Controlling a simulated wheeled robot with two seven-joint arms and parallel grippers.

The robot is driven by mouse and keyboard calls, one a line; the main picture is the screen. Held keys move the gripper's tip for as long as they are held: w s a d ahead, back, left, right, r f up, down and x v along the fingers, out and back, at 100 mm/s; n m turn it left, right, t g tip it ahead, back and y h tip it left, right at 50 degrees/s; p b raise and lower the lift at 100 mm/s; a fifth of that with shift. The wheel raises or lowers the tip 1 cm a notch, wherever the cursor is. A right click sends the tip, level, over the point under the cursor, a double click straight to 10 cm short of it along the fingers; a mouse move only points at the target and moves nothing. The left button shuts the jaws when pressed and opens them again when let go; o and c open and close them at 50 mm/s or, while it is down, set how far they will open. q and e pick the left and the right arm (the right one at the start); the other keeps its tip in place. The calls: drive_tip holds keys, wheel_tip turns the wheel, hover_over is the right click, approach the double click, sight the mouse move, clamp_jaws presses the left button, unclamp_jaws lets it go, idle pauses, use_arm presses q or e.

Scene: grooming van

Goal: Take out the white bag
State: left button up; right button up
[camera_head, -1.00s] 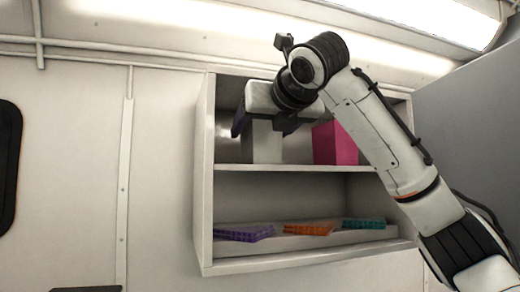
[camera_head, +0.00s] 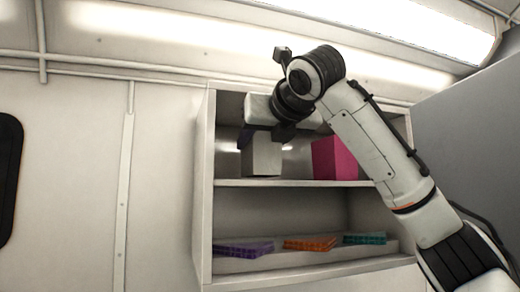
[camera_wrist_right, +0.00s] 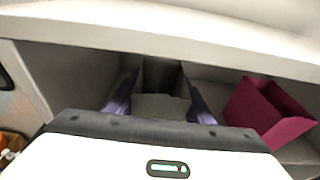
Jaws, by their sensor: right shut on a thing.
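The white bag (camera_head: 262,158) is a pale upright block-like bag on the upper shelf of the wall cabinet, left of a pink bag. My right gripper (camera_head: 265,138) reaches down from above and is shut on the white bag, one finger on each side. In the right wrist view the two purple fingers stand either side of the white bag (camera_wrist_right: 160,104), whose lower part is hidden by the gripper body. In the head view its base appears at shelf level; I cannot tell whether it is lifted. My left gripper is not in view.
The pink bag (camera_head: 333,160) stands close on the right; it is open-topped in the right wrist view (camera_wrist_right: 268,110). The cabinet (camera_head: 203,185) has side walls and a top board close around the gripper. The lower shelf holds purple (camera_head: 243,249), orange (camera_head: 309,243) and teal (camera_head: 364,238) trays.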

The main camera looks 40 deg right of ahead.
drive_tip(key=shift+r, duration=0.5)
drive_tip(key=shift+s+a+r, duration=0.15)
drive_tip(key=shift+s+r, duration=0.3)
drive_tip(key=shift+r, duration=0.35)
drive_tip(key=f+b+v, duration=0.3)
drive_tip(key=b+v, duration=0.1)
drive_tip(key=v, duration=1.2)
drive_tip(key=shift+s+a, duration=0.15)
drive_tip(key=shift+s, duration=0.5)
